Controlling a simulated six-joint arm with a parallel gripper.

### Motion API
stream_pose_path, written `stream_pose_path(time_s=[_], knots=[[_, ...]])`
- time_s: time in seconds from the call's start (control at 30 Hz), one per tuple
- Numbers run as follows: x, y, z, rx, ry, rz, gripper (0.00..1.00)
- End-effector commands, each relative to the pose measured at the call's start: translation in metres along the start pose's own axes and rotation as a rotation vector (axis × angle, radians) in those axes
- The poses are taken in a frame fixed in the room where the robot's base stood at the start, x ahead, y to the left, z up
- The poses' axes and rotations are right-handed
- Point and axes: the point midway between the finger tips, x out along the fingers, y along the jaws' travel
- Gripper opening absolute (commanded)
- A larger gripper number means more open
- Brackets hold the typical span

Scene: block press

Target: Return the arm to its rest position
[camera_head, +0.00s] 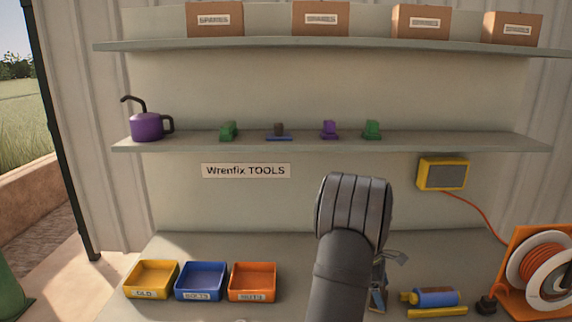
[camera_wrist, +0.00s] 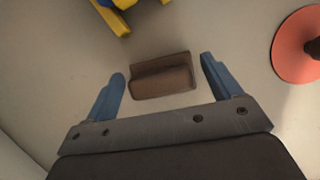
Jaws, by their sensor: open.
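My gripper (camera_wrist: 163,72) is open in the wrist view, its two blue fingers spread apart. A brown block (camera_wrist: 162,78) lies on the pale surface between and beyond the fingers, with no visible contact. In the head view my dark arm rises from the bottom edge and hides most of the gripper; only small blue-grey parts (camera_head: 377,299) show at its right side. I cannot tell where the brown block lies in the head view.
Yellow (camera_head: 151,279), blue (camera_head: 201,281) and orange (camera_head: 253,282) trays stand left on the bench. A blue-yellow tool (camera_head: 436,298) and an orange cable reel (camera_head: 545,268) stand right. A shelf (camera_head: 190,143) with small blocks and a purple can (camera_head: 147,127) runs behind.

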Motion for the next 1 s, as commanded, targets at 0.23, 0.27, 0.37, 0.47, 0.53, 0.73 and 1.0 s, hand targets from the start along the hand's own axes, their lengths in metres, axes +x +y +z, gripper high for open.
stream_pose_path(time_s=[0.23,0.27,0.37,0.47,0.53,0.73,1.0], knots=[[-0.033,0.001,0.012,0.0,0.0,0.005,0.83],[-0.034,0.001,0.013,0.0,0.0,0.004,0.83],[-0.037,0.001,0.014,0.0,0.0,0.004,0.83],[-0.038,0.001,0.014,0.0,0.0,0.003,0.83],[-0.038,0.001,0.014,0.0,0.0,0.003,0.83],[-0.037,0.001,0.014,-0.001,0.0,0.003,0.83],[-0.007,0.0,0.001,-0.002,0.0,-0.001,0.83]])
